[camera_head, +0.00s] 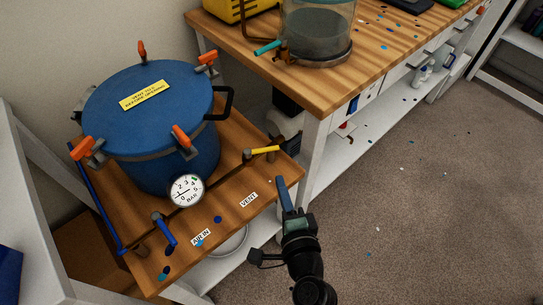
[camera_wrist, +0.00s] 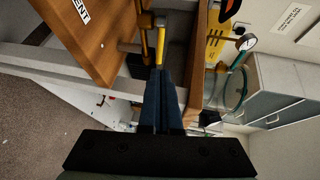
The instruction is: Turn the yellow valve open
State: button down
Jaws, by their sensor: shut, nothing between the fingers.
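The yellow valve (camera_head: 264,150) sits on the wooden bench by the VENT label (camera_head: 249,199). Its lever points right, toward the bench edge, in the head view. In the wrist view the yellow lever (camera_wrist: 161,47) is straight ahead of the fingertips, with its near end meeting them in the picture. My gripper (camera_head: 281,181) is shut and empty, below and right of the lever in the head view with a gap between them. It also shows in the wrist view (camera_wrist: 161,72). The fingers partly hide the lever's near end there.
A blue pressure pot (camera_head: 145,110) with orange clamps and a pressure gauge (camera_head: 187,190) stands left of the valve. A blue valve (camera_head: 164,229) is near the AIR IN label. A higher wooden workbench (camera_head: 340,75) with a clear vessel (camera_head: 318,35) is close on the right.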

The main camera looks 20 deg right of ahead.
aim_at(274, 149)
jog(key=x, duration=0.9)
jog(key=shift+f, duration=0.15)
jog(key=shift+w+n+y+b, duration=0.15)
jog(key=shift+n+y+b, duration=0.35)
jog(key=shift+b, duration=0.4)
jog(key=shift+d+b, duration=0.15)
jog(key=shift+b, duration=0.15)
jog(key=n+y+b, duration=0.1)
jog(key=y+b, duration=0.1)
jog(key=w+n+y+b, duration=0.1)
jog(key=b, duration=0.1)
jog(key=shift+w+d+y, duration=0.2)
jog(key=shift+d+y, duration=0.15)
jog(key=shift+y, duration=0.05)
jog(key=shift+w+d+b, duration=0.25)
jog(key=shift+w+b, duration=0.05)
jog(key=shift+w, duration=0.35)
